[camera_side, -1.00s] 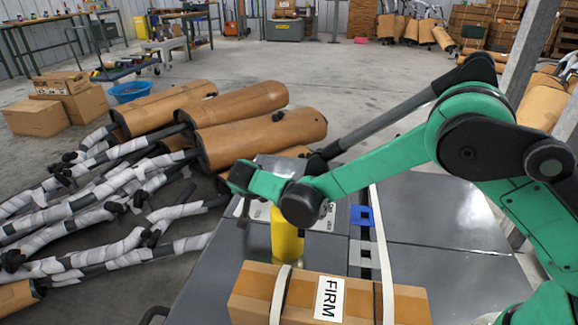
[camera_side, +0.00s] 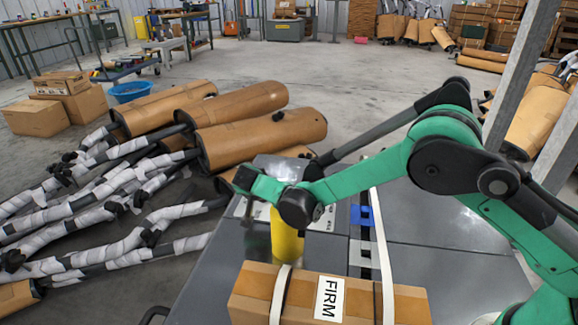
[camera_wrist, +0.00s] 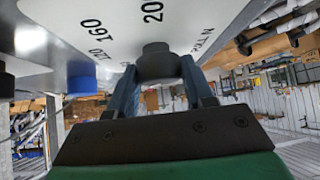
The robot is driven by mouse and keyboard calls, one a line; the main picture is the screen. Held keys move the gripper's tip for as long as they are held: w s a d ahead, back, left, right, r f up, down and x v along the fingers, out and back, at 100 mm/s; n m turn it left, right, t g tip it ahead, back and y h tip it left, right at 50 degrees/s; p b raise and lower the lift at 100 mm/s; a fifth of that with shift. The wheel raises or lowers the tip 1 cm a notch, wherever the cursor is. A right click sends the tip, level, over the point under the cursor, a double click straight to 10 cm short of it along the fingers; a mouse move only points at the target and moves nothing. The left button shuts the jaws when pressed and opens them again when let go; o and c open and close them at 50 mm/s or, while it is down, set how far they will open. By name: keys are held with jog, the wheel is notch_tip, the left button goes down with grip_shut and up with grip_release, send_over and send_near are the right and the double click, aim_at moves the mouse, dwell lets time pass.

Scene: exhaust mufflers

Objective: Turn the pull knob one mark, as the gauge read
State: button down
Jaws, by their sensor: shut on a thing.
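In the wrist view, a black round pull knob (camera_wrist: 157,62) stands out from a white dial plate (camera_wrist: 120,18). The plate carries printed numbers, including 120, 160 and one beginning 20, and the partly visible word PULL. My gripper (camera_wrist: 160,76) has its two dark fingers on either side of the knob, shut on it. I cannot make out a pointer on the knob. In the side view, my gripper (camera_side: 245,179) is over the far left part of the grey bench, and the knob is hidden there. Part of the white plate (camera_side: 240,208) shows near it.
A yellow cylinder (camera_side: 286,240) stands below my wrist. A strapped carton marked FIRM (camera_side: 262,291) lies in front. Wrapped mufflers (camera_side: 258,138) and pipes are piled left of the bench.

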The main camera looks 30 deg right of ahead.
jog(key=shift+m+g+h, duration=0.4)
jog(key=shift+m, duration=0.3)
jog(key=shift+c, duration=1.7)
grip_release()
jog(key=v, duration=0.5)
jog(key=shift+s+a+r, duration=0.2)
